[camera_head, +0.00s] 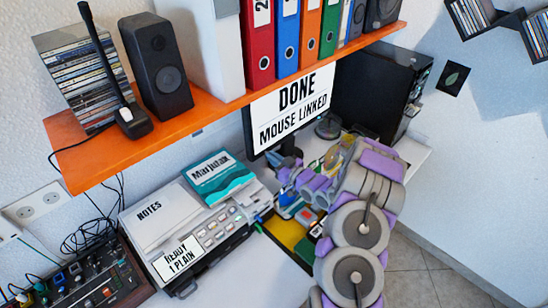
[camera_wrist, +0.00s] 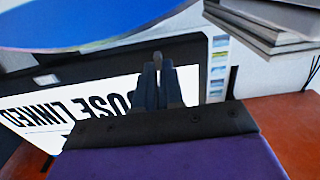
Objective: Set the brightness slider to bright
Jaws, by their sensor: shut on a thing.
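The monitor (camera_head: 292,108) under the orange shelf shows "DONE" and "MOUSE LINKED". In the wrist view its screen (camera_wrist: 62,103) appears upside down, with a dark bezel. My gripper (camera_wrist: 157,72) has its dark fingers together on a small grey piece (camera_wrist: 158,62) in front of the bezel. I cannot tell for sure that this piece is the brightness slider's knob. In the head view my gripper (camera_head: 282,160) is at the monitor's lower edge, and my arm hides part of the desk. The slider's track and its marks cannot be made out.
The orange shelf (camera_head: 215,107) with binders and a speaker (camera_head: 156,65) overhangs the monitor. A printer (camera_head: 185,225) stands left of my arm, and a black computer case (camera_head: 378,92) stands behind it. A large blue curved thing (camera_wrist: 90,22) fills the wrist view's upper left.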

